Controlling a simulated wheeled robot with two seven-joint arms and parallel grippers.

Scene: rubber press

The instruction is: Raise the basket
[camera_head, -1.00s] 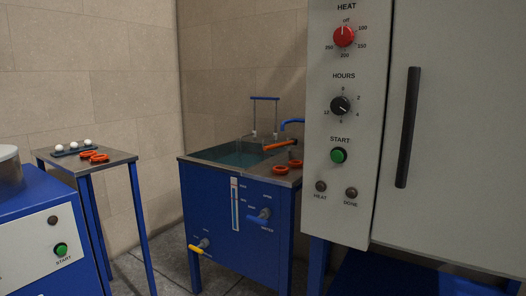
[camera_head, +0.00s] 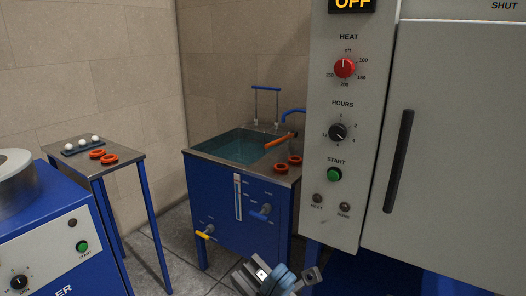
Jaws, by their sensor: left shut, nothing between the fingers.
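The basket's blue handle bar (camera_head: 267,88) stands on two thin rods above the back of the blue water tank (camera_head: 226,209). The basket's body cannot be made out; water (camera_head: 243,147) fills the basin. My left gripper (camera_head: 290,277) shows at the bottom edge, low in front of the tank, shut and empty. It is well below and apart from the handle. My right gripper is not in view.
A tall oven (camera_head: 461,150) with knobs and a black handle closes off the right. A small side table (camera_head: 126,157) with white balls and orange rings stands left. A blue machine (camera_head: 51,234) is at the lower left. Orange rings (camera_head: 281,168) lie on the tank's rim.

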